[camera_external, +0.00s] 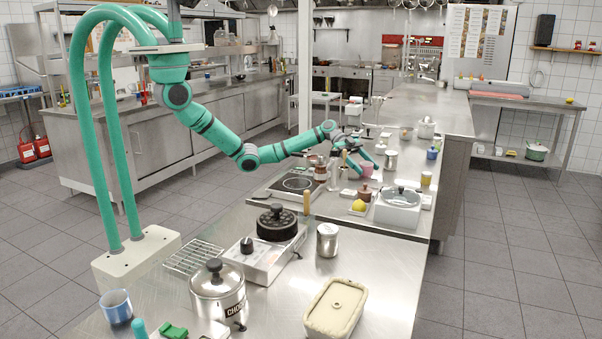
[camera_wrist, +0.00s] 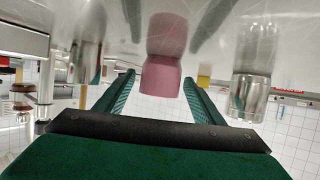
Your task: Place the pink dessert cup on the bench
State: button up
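The pink dessert cup (camera_external: 366,169) stands on a steel worktop (camera_external: 335,205) beside my gripper in the external view. In the wrist view, which looks inverted, the pink cup (camera_wrist: 160,76) is between my two green fingers, toward their tips, with its reflection on the steel. My gripper (camera_wrist: 160,78) is open, and the fingers stand apart. The right finger looks close to the cup; I cannot tell if it touches. In the external view my gripper (camera_external: 359,164) is low over the worktop and partly hides things there.
A metal canister (camera_wrist: 250,97) stands beside the cup in the wrist view. A long steel counter (camera_external: 425,100) behind has clear room. Another steel bench (camera_external: 535,103) stands far right.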

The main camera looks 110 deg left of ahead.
jog(key=shift+r, duration=0.15)
jog(key=shift+s+a+r, duration=0.1)
jog(key=shift+s+a, duration=0.1)
jog(key=v, duration=1.1)
jog(key=shift+s+r, duration=0.15)
jog(key=shift+s, duration=0.05)
